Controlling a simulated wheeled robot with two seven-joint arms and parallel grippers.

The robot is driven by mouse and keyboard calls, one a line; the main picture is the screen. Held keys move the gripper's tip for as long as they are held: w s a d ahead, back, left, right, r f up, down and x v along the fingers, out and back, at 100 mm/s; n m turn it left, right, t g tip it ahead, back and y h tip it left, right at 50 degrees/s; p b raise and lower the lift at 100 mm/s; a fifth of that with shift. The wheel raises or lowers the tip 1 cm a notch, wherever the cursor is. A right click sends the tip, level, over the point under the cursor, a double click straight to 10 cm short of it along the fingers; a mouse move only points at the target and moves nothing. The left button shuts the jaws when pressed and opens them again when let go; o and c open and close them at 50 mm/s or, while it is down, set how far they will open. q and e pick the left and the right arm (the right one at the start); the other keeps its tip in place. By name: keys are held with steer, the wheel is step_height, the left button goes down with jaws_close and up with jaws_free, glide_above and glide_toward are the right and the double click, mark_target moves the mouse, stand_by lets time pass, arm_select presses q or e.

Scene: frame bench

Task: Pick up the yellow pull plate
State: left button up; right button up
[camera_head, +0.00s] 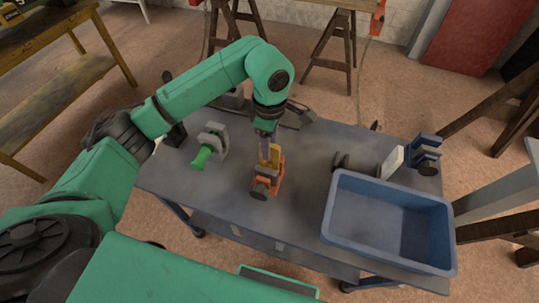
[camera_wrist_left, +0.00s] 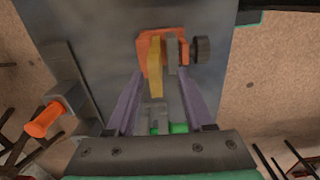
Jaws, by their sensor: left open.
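The yellow pull plate (camera_head: 275,153) stands upright in an orange fixture (camera_head: 268,186) with a dark knob on the bench. In the left wrist view the yellow plate (camera_wrist_left: 155,58) lies ahead, in line with the gap between the purple fingers, beside a grey block. The orange fixture (camera_wrist_left: 143,62) is behind it. My left gripper (camera_head: 266,152) is over the fixture, pointing down at the plate. Its fingers (camera_wrist_left: 160,80) are apart with the jaws open. I cannot tell whether a finger touches the plate. My right gripper does not show.
A blue bin (camera_head: 343,230) stands on the bench's right side. A grey clamp with a green handle (camera_head: 201,158) is left of the fixture. A white block (camera_head: 391,162) and a dark blue stand (camera_head: 426,152) are at the back right. The grey benchtop (camera_head: 222,190) is clear in front left.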

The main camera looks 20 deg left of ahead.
mark_target(270, 160)
arm_select(q)
steer(key=f+p, duration=0.2)
steer(key=f, duration=0.3)
steer(key=shift+w+f+p, duration=0.2)
steer(key=shift+w+p, duration=0.05)
steer(key=shift+p, duration=0.15)
steer(key=shift+a+f, duration=0.1)
steer(key=shift+f, duration=0.15)
steer(key=shift+c, duration=0.6)
jaws_close()
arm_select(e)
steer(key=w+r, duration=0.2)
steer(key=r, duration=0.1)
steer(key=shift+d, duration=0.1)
arm_select(q)
steer(key=shift+w, duration=0.1)
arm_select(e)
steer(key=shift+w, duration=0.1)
